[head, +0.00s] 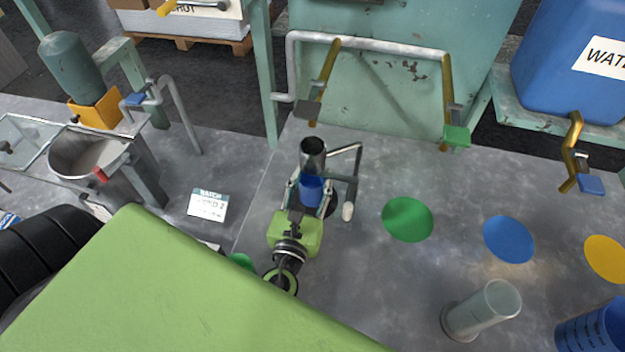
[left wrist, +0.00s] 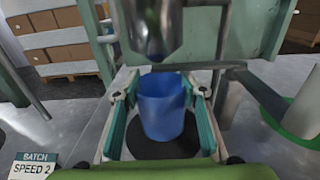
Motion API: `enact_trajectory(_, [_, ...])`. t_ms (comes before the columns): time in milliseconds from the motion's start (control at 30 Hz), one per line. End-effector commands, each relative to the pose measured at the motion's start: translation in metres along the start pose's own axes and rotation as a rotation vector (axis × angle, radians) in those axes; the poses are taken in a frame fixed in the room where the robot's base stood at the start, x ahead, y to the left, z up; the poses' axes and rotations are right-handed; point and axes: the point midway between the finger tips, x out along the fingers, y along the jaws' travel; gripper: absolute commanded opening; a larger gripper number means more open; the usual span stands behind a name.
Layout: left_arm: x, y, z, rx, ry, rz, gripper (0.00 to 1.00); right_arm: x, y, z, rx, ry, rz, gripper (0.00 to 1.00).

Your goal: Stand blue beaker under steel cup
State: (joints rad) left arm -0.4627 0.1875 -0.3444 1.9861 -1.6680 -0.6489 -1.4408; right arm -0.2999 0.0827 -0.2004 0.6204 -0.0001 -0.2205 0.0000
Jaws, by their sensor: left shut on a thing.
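The blue beaker (head: 312,190) is upright between the fingers of my left gripper (head: 310,187), which is shut on it. The steel cup (head: 313,152) is mounted on a grey stand just beyond and above the beaker. In the left wrist view the cup (left wrist: 153,28) hangs over the blue beaker (left wrist: 163,105), its lower end just above the rim. A dark round pad (left wrist: 150,150) lies under the beaker; I cannot tell whether the beaker's base touches it. My right gripper is not in view.
Green (head: 407,219), blue (head: 508,239) and yellow (head: 606,258) discs lie to the right. A clear glass cylinder (head: 482,310) and a larger blue container (head: 592,330) stand at front right. A batch card (head: 207,204) and metal hopper (head: 85,155) are left. Pipes and taps cross the back.

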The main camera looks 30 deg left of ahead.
Motion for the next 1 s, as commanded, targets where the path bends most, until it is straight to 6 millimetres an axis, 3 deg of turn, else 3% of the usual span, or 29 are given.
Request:
enact_trajectory(100, [0.0001, 0.0002, -0.0126, 0.001, -0.001, 0.0, 0.14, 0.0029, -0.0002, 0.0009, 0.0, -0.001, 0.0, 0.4])
enact_trajectory(467, [-0.0004, 0.0, -0.0165, -0.001, -0.001, 0.0, 0.14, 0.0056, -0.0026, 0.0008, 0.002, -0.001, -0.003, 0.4])
enact_trajectory(500, [-0.0004, 0.0, -0.015, -0.001, -0.001, 0.0, 0.49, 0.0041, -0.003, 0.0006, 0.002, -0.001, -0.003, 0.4])
enact_trajectory(533, [-0.0004, 0.0, -0.0149, -0.001, -0.001, 0.0, 0.55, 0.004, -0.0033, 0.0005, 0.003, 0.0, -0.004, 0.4])
enact_trajectory(933, [-0.0005, 0.0001, -0.0107, -0.001, -0.001, 0.001, 0.55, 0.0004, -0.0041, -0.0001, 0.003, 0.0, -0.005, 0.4])
enact_trajectory(1000, [-0.0085, -0.0003, -0.0153, -0.001, 0.002, -0.001, 0.55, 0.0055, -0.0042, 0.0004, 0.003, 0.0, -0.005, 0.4])
